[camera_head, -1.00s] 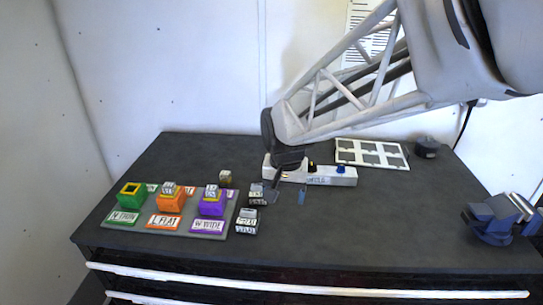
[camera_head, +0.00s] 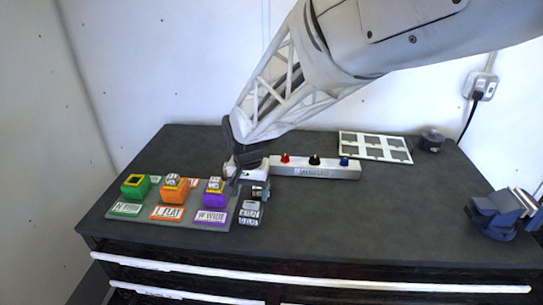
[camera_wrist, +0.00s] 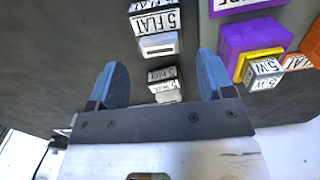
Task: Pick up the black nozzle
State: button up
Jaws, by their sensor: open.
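My gripper (camera_head: 243,176) is open and empty at the left of the white rail, beside the small labelled blocks. In the wrist view, its two blue fingers (camera_wrist: 160,68) stand apart with a small grey, black-labelled block (camera_wrist: 162,78) between them, below and not visibly gripped. A small black piece (camera_head: 314,160), which looks like the black nozzle, stands in the middle of the white rail (camera_head: 320,173). A red piece (camera_head: 285,158) is left of it and a blue piece (camera_head: 344,161) right of it. The black piece on the rail is not seen in the wrist view.
A grey board (camera_head: 165,223) at left holds green (camera_head: 136,187), orange (camera_head: 174,190) and purple (camera_head: 214,194) blocks. A labelled block (camera_head: 250,212) stands beside it. A white frame (camera_head: 375,146) lies behind; a blue vise (camera_head: 497,213) is at right. The front middle is clear.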

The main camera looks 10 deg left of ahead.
aim_at(251, 204)
jog(key=shift+f, duration=1.05)
jog(key=shift+f, duration=0.1)
jog(key=shift+s+f, duration=0.15)
jog(key=shift+f, duration=2.35)
jog(key=c, duration=0.7)
jog(key=shift+r, duration=0.2)
